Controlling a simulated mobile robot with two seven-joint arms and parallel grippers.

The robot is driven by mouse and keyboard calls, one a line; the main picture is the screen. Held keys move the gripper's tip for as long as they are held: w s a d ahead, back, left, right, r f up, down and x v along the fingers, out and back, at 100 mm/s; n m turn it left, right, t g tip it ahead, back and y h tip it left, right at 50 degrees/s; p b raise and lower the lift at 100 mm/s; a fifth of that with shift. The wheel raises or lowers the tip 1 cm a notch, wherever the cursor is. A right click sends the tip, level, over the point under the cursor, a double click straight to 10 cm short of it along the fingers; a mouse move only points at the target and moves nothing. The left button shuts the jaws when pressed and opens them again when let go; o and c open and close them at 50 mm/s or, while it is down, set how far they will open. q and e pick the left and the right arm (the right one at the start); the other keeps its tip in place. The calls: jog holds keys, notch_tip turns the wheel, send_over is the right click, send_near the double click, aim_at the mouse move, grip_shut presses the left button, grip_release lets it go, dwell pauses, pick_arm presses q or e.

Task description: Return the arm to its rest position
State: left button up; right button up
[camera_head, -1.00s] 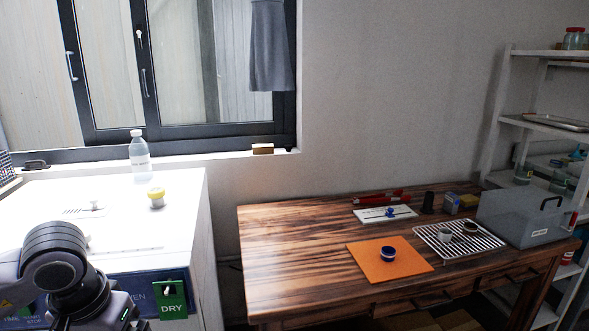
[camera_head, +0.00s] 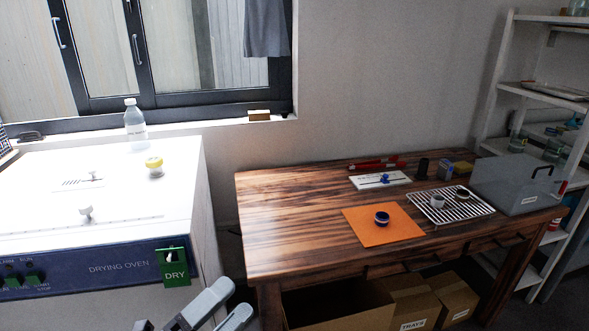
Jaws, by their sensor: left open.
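My left gripper (camera_head: 218,310) shows at the bottom edge, with grey fingers apart and nothing between them. It is in front of the table's left leg, below and to the right of the drying oven's green DRY tag (camera_head: 174,267). The white drying oven (camera_head: 110,285) stands at the left, its front panel in clear view. The rest of my left arm is mostly out of the picture. My right gripper is not in view.
Cardboard boxes (camera_head: 400,300) stand below.

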pick_arm(q)
jog(key=s+a+f+n+y, duration=0.2)
jog(key=a+f+n+y, duration=0.25)
jog(key=f+n, duration=0.4)
jog(key=s+a+f+n+y, duration=0.1)
jog(key=a+f+n+y, duration=0.2)
jog(key=f+n+y, duration=0.55)
jog(key=s+a+f+n+g, duration=0.3)
jog(key=s+f+n+g, duration=0.2)
jog(key=s+f+n, duration=0.3)
jog(key=shift+s+n+p, duration=0.35)
jog(key=shift+n+p, duration=0.1)
jog(key=shift+n, duration=0.05)
